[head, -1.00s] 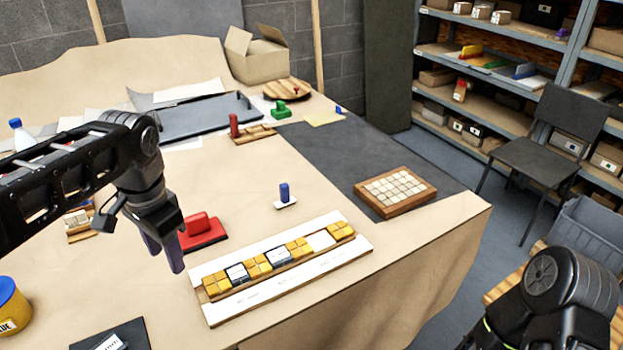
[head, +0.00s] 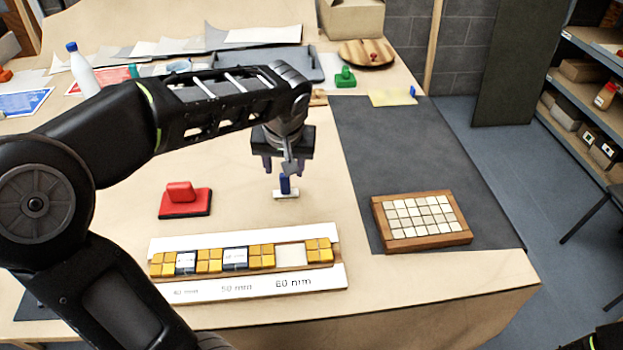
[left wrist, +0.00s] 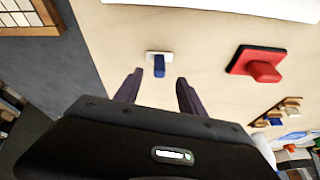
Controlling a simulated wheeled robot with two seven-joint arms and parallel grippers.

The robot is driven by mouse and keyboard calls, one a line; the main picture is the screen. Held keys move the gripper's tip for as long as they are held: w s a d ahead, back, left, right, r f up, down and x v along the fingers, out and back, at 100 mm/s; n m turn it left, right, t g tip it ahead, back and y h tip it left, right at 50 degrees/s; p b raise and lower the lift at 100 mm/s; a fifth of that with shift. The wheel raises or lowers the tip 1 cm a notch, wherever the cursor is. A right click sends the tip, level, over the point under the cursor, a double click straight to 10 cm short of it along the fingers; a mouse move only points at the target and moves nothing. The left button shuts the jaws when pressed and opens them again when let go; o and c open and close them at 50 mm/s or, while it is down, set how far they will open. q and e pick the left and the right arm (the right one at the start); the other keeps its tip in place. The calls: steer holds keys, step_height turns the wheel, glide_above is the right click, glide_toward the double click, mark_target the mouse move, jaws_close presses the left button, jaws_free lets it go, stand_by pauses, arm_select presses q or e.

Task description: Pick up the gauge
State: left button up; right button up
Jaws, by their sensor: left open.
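A small white plate with an upright blue handle, which looks like the gauge (head: 285,186), stands on the table behind the mosaic strip. It also shows in the left wrist view (left wrist: 159,67), just beyond the fingertips and between their lines. My left gripper (head: 283,167) is open and empty, pointing down close above and behind the blue handle. Its two dark fingers (left wrist: 158,79) are apart, with clear space around the handle. Part of the arm's wrist hides the area just above the handle in the head view. My right gripper is not in view.
A mosaic strip (head: 213,290) with yellow and dark tiles and one pale blank stretch lies in front. A red block on a dark base (head: 183,199) is to the left. A wooden tray of pale tiles (head: 378,212) is to the right. Bare table surrounds the gauge.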

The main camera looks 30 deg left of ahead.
mark_target(285, 186)
arm_select(q)
steer(key=shift+w+a+f+n, duration=0.2)
steer(key=shift+w+f+n, duration=0.15)
steer(key=shift+f+n, duration=0.2)
steer(key=shift+w+a+f+n, duration=0.2)
steer(key=shift+w+f+n, duration=0.15)
steer(key=shift+f+n, duration=0.15)
steer(key=shift+f, duration=0.1)
steer(key=p+x, duration=0.1)
steer(key=x, duration=0.4)
steer(key=shift+w+a+p, duration=0.15)
steer(key=shift+a+p, duration=0.1)
steer(key=shift+p, duration=0.1)
steer(key=shift+c, duration=0.6)
jaws_close()
